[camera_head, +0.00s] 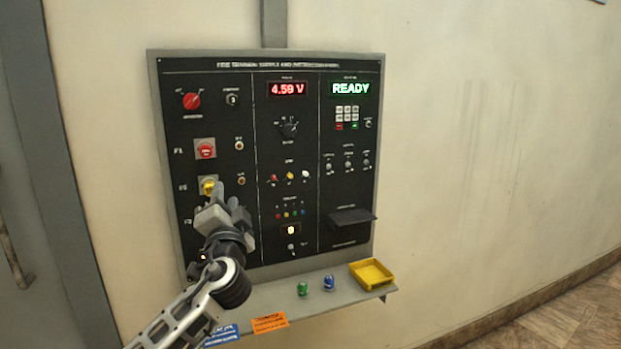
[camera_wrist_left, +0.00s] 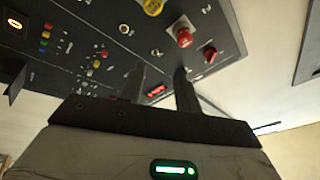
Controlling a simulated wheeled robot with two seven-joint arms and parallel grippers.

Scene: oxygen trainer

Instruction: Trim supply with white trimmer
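The training panel (camera_head: 300,225) hangs on the wall. Its supply display (camera_head: 288,89) reads 4.59 V in red. Below a black selector knob is a row of three small trimmers: red, yellow and the white trimmer (camera_head: 305,175) at the right end. The same row shows small and tilted in the left wrist view, with the white one (camera_wrist_left: 90,72) at its lower end. My left gripper (camera_head: 222,192) is in front of the panel's left column, near the yellow button (camera_head: 209,186), left of the white trimmer. Its fingers (camera_wrist_left: 160,72) are apart with nothing between them. My right gripper is out of view.
A shelf (camera_head: 265,297) juts out below the panel, carrying a green part (camera_head: 302,288), a blue part (camera_head: 328,283) and a yellow tray (camera_head: 371,272). A dark ledge (camera_head: 352,216) sticks out at the panel's lower right. A red button (camera_head: 205,148) is above the yellow one.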

